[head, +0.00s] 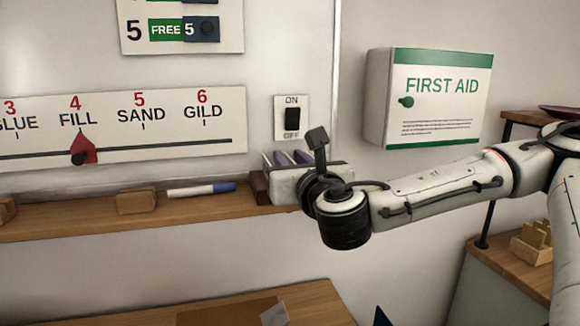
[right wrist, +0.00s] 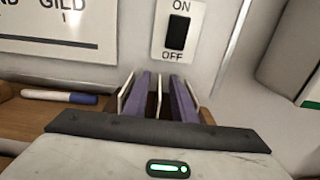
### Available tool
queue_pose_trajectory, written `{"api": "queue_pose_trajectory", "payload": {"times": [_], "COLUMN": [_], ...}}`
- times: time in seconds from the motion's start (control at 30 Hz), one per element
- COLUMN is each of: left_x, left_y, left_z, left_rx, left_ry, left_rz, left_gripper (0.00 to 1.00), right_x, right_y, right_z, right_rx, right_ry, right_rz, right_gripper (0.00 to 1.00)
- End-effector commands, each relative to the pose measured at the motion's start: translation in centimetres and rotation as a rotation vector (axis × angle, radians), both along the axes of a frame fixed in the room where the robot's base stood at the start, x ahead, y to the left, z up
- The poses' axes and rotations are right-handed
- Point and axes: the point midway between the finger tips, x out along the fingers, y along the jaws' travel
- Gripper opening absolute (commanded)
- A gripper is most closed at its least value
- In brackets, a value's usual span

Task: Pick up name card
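Several thin pale cards stand on edge in a small wooden rack (head: 259,188) at the right end of the wall shelf. The middle pale card (right wrist: 158,92) is likely the name card; no writing on it can be read. My right gripper (head: 293,157) is at the rack. Its two purplish fingers show in the right wrist view (right wrist: 161,88), spread open, one on each side of the middle card with small gaps. Other pale cards stand outside the fingers. The gripper body hides the lower rack. My left gripper is not in view.
A blue-capped marker (head: 202,190) and a wooden block (head: 137,201) lie on the shelf (head: 70,219). An ON/OFF switch (head: 292,118) is just above the rack. A first aid box (head: 432,100) juts from the wall at right.

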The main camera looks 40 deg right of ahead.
Motion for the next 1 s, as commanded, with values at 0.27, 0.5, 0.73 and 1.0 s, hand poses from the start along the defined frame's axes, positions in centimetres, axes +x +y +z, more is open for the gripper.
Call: {"api": "queue_pose_trajectory", "payload": {"times": [0.27,0.5,0.73,1.0], "left_x": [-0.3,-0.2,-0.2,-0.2], "left_y": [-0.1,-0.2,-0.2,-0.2], "left_z": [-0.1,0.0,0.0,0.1], "left_rx": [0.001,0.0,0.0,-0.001], "left_ry": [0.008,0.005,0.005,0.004], "left_rz": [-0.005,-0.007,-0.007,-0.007], "left_gripper": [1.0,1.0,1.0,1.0], "right_x": [0.1,0.1,0.1,0.1], "right_y": [0.0,0.0,0.0,0.0], "right_z": [0.0,0.1,0.1,1.9], "right_rx": [0.0,0.0,-0.001,-0.003], "right_ry": [-0.001,-0.001,-0.002,-0.007], "right_rz": [0.001,0.001,0.001,0.002], "right_gripper": [0.16,0.0,0.0,0.0]}}
